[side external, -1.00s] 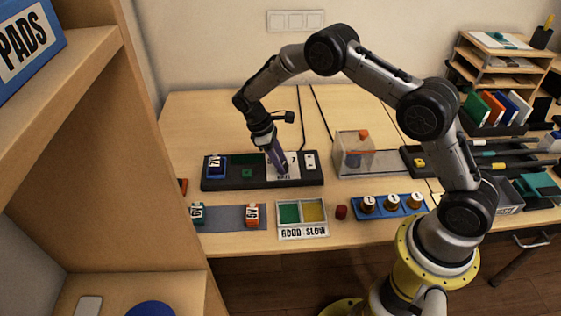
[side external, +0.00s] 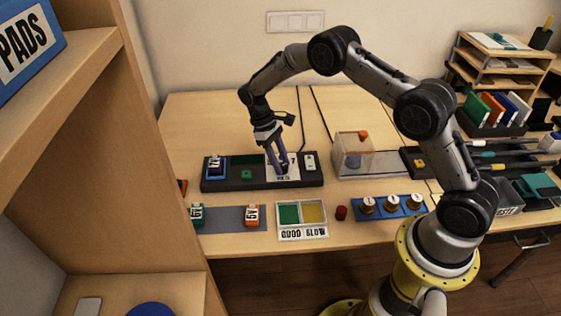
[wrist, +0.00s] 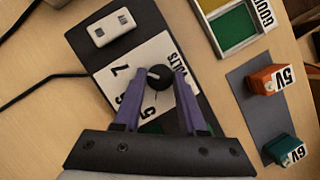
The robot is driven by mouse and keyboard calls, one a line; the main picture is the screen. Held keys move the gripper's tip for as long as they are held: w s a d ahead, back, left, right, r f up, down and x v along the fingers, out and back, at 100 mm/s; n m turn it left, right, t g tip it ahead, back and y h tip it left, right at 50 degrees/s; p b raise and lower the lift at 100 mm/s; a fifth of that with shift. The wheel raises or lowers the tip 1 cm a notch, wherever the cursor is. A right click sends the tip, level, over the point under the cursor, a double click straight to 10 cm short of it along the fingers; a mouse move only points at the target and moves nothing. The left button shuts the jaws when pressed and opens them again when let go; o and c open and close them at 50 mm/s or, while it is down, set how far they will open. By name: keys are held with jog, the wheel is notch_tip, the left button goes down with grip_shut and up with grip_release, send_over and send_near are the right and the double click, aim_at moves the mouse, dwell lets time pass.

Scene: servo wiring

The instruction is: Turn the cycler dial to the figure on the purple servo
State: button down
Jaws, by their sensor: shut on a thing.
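The cycler is a dark board (side external: 237,182) on the table, with a white dial panel (wrist: 130,72) marked VOLTS and figures including 7 and 5. Its round black dial (wrist: 158,76) sits between the two purple fingers of my gripper (wrist: 160,82), which are shut on it from both sides. The dial has a small pale mark, but which figure it faces is unclear. In the side view my gripper (side external: 282,171) points down at the panel and hides the dial. A dark blue-purple servo (side external: 216,167) with a white label sits at the board's left end; its figure looks like 7.
A white switch block (wrist: 112,27) sits beside the dial panel. Orange 5V (wrist: 277,79) and teal 6V (wrist: 284,149) servos stand on a grey mat.

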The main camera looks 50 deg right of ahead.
jog(key=shift+c, duration=2.3)
grip_release()
jog(key=shift+r, duration=0.1)
jog(key=v, duration=1.3)
jog(key=shift+r, duration=0.35)
